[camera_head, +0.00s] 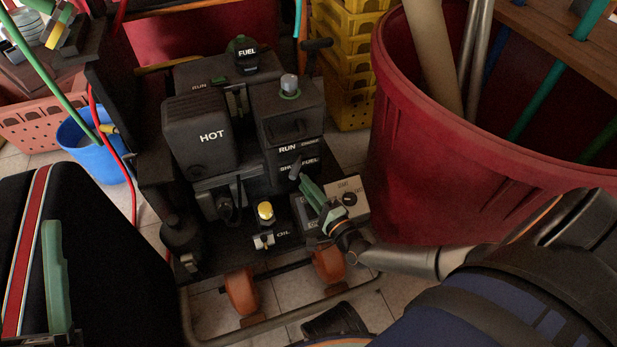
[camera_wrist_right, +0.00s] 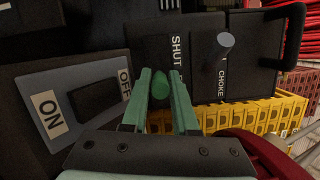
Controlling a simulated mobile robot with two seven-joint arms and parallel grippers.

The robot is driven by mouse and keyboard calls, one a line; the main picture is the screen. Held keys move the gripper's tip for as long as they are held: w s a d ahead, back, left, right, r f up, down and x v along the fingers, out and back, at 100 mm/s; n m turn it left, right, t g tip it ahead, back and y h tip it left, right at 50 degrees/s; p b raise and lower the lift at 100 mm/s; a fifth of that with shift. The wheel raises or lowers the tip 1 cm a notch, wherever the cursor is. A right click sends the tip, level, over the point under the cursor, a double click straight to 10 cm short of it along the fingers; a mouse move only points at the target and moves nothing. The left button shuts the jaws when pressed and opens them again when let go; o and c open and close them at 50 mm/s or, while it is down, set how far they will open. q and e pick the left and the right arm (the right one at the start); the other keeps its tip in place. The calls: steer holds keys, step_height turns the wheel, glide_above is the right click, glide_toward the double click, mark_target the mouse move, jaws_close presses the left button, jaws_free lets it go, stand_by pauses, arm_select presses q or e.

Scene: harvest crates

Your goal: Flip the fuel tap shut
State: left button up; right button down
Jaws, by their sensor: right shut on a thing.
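The dark generator engine (camera_head: 200,130) stands in the middle of the head view. In the right wrist view the fingers (camera_wrist_right: 161,88) are closed around a small rounded green-looking end (camera_wrist_right: 160,86), below the SHUT lettering. I take it for the tap's lever; most of it is hidden.
The grey choke knob (camera_wrist_right: 225,40) sits right of the fingers, and an ON/OFF switch (camera_wrist_right: 90,98) to their left. A red bin (camera_head: 430,180) stands close on the right. Yellow crates (camera_head: 345,70) stand behind. A frame tube (camera_head: 290,318) runs in front.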

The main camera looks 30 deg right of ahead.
steer(key=shift+a+r+m+h+p, duration=0.1)
steer(key=shift+a+m+h+p, duration=0.25)
steer(key=shift+m+h, duration=0.45)
steer(key=shift+w+a+m+g+h, duration=0.15)
steer(key=shift+m+h, duration=0.15)
steer(key=shift+h, duration=0.4)
steer(key=shift+w+a+m+g+h, duration=0.15)
steer(key=shift+m+h, duration=0.15)
steer(key=shift+h, duration=0.4)
steer(key=shift+s, duration=0.1)
steer(key=c, duration=1)
jaws_free()
steer(key=shift+o, duration=0.2)
steer(key=shift+s, duration=0.1)
